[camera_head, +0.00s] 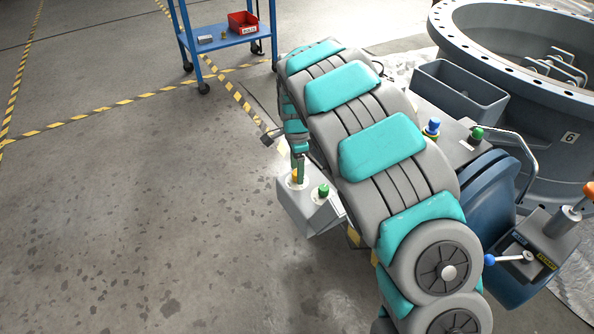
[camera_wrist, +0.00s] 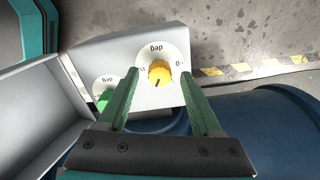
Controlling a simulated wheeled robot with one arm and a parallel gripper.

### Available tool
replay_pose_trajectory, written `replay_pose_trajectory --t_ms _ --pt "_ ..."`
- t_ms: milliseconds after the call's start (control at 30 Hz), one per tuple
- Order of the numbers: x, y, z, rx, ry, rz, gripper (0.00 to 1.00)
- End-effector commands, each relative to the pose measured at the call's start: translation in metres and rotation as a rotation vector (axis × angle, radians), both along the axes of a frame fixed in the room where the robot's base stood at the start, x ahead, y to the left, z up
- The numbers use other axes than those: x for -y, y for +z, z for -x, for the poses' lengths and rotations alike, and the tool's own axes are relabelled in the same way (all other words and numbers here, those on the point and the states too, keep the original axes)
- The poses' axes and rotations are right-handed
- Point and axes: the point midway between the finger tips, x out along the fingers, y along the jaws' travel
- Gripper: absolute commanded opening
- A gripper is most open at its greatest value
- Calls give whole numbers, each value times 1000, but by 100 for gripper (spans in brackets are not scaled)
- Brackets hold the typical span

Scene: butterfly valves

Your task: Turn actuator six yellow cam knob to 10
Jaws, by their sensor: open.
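The yellow knob (camera_wrist: 160,74) sits on a white round dial (camera_wrist: 151,52) on a grey box (camera_wrist: 121,52) in the wrist view. The dial's lettering is upside down in this view. A dark mark on the knob points down in the picture; its value cannot be read. My gripper (camera_wrist: 160,71) is open, with one green finger on each side of the knob; I cannot tell whether they touch it. In the head view my gripper (camera_head: 298,178) is at the yellow knob (camera_head: 295,176), which is partly hidden, on the small grey box (camera_head: 304,212).
A green knob (camera_head: 323,190) sits beside the yellow one, close to my left finger in the wrist view. A blue knob (camera_head: 433,125) and another green knob (camera_head: 477,133) stand behind my arm. A large flanged pipe (camera_head: 540,135) is at right. The floor at left is clear.

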Motion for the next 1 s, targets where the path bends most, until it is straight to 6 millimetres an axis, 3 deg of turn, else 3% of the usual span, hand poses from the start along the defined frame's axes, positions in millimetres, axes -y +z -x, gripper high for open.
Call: replay_pose_trajectory --t_ms 433,1000 --pt "0 64 0 0 -1 0 66" --pt "0 67 0 -1 -1 0 66"
